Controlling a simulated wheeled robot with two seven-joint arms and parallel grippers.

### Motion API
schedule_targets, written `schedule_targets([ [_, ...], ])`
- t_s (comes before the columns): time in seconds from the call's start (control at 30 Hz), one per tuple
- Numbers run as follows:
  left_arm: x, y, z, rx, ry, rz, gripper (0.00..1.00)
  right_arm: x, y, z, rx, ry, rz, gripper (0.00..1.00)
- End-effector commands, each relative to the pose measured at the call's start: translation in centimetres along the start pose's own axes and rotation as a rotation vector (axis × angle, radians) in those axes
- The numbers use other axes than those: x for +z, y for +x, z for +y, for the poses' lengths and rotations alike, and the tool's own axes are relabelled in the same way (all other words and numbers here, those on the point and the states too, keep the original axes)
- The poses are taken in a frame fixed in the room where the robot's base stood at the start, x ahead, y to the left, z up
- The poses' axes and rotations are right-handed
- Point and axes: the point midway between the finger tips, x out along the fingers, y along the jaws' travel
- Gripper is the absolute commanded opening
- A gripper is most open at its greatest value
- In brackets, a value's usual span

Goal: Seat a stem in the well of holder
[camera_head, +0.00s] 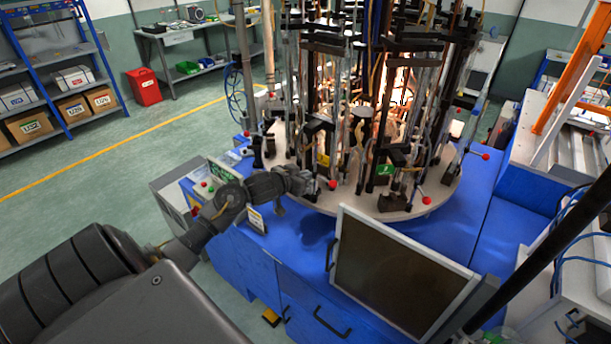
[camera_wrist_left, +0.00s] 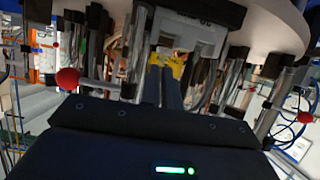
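The round turntable (camera_head: 395,208) carries several upright holders with glass tubes and dark clamps, such as the front holder (camera_head: 378,165). My left gripper (camera_head: 318,184) is at the turntable's front left edge, among the lower parts of the holders. In the left wrist view, its two dark fingers (camera_wrist_left: 164,88) point close together toward a grey forked bracket (camera_wrist_left: 190,42) under the turntable's pale disc (camera_wrist_left: 270,22). Yellow (camera_wrist_left: 177,62) shows at the fingertips. I cannot make out a stem between them, nor which well is the holder's. My right gripper is not seen.
Red ball knobs (camera_head: 427,200) stick out around the turntable rim; one (camera_wrist_left: 67,78) is near my left gripper. A monitor (camera_head: 400,275) stands in front of the blue machine base (camera_head: 250,260). Flames (camera_head: 395,90) glow behind the front holders. Rods crowd the space.

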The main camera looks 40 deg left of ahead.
Motion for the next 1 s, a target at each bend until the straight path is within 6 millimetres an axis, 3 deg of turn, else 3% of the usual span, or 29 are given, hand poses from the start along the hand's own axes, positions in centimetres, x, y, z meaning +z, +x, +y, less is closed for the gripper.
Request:
schedule_targets([
  [1.0,0.93,0.38,0.0,0.0,-0.001,0.0,0.0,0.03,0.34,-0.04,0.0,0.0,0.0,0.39],
])
